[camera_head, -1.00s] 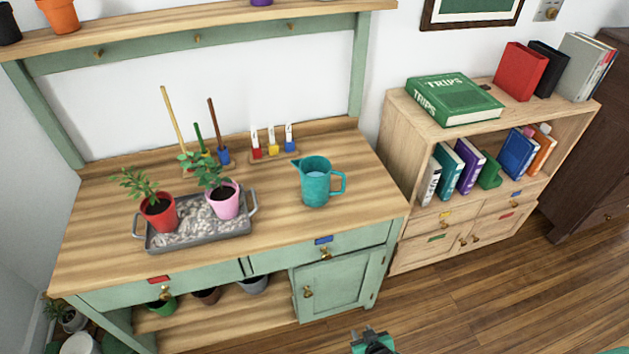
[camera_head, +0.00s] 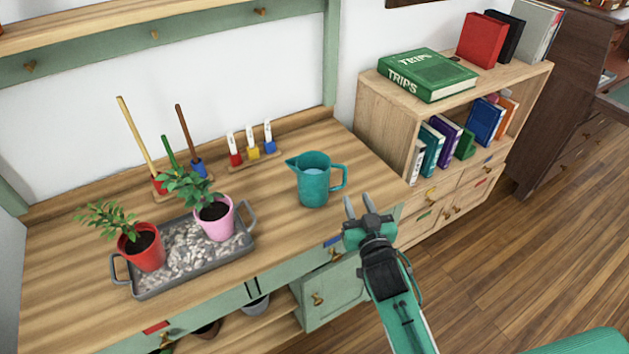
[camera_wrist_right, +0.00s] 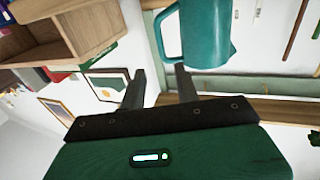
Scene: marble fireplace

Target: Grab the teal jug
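The teal jug (camera_head: 314,184) stands upright on the wooden worktop (camera_head: 280,228), its spout to the left and its handle to the right. My right gripper (camera_head: 368,203) is just right of the jug and nearer to me, with its two fingers apart and nothing between them. The jug and the fingers look apart, though close. My left gripper is not in view.
A grey tray (camera_head: 133,283) of pebbles holds a red pot (camera_head: 143,250) and a pink pot (camera_head: 214,222) with plants. A wooden bookshelf (camera_head: 380,100) stands to the right. Worktop between tray and jug is clear.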

